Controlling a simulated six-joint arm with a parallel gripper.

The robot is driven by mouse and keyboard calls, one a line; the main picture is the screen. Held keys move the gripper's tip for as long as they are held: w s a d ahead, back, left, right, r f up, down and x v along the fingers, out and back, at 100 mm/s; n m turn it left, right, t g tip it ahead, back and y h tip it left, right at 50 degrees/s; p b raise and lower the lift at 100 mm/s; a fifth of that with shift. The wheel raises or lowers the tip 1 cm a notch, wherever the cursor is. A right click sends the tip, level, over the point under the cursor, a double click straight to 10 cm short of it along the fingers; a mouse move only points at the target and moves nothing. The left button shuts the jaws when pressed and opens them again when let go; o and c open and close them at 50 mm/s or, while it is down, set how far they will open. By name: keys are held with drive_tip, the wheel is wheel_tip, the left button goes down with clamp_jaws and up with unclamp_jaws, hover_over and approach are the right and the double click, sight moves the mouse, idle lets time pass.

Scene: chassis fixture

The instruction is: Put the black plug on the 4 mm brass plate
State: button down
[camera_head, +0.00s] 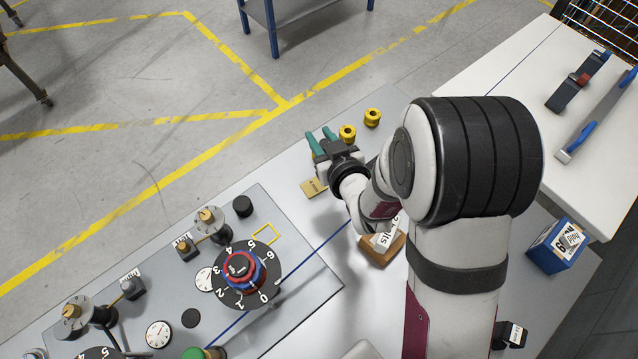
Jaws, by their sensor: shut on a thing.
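My gripper (321,138) has teal fingers and is at the top middle, over the far edge of the light bench. It is shut on a small dark thing between the fingers, mostly hidden by the gripper body; I cannot tell for sure that it is the black plug. A small brass plate (313,188) with dark marking lies on the bench just below the gripper in the picture, apart from the fingers; its number is too small to read. A short black cylinder (242,206) stands on the grey panel to the left.
Two yellow knobbed parts (347,133) (372,117) stand close right of the gripper. A brown block (382,251) with a label and a blue box (547,260) are right.

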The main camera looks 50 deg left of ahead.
sight(314, 187)
drive_tip(key=shift+n+g, duration=0.6)
drive_tip(key=shift+g, duration=0.1)
drive_tip(key=f, duration=0.3)
drive_tip(key=s+f, duration=0.1)
drive_tip(key=f, duration=0.2)
drive_tip(key=s+a+f, duration=0.1)
drive_tip(key=f, duration=0.3)
drive_tip(key=shift+s+a, duration=0.1)
drive_tip(key=shift+s, duration=0.15)
drive_tip(key=shift+f, duration=0.15)
drive_tip(key=c, duration=0.9)
unclamp_jaws()
